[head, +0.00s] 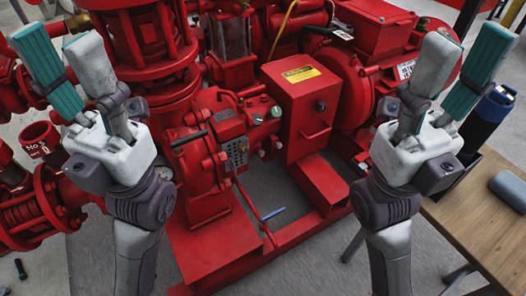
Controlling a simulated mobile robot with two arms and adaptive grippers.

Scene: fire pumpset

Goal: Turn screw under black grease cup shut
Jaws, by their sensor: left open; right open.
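My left gripper (58,42) is at the upper left of the head view, open and empty, its fingers pointing away from me. My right gripper (467,42) is at the upper right, also open and empty. The red pumpset (200,165) stands between them, and neither gripper visibly holds any part of it. A small round greenish-grey cap (276,112) sits beside the red box, left of its lower part. I cannot tell a black grease cup or the screw under it for certain; the fittings are too small.
A red box with a yellow label (302,74) stands at the middle of the pumpset.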

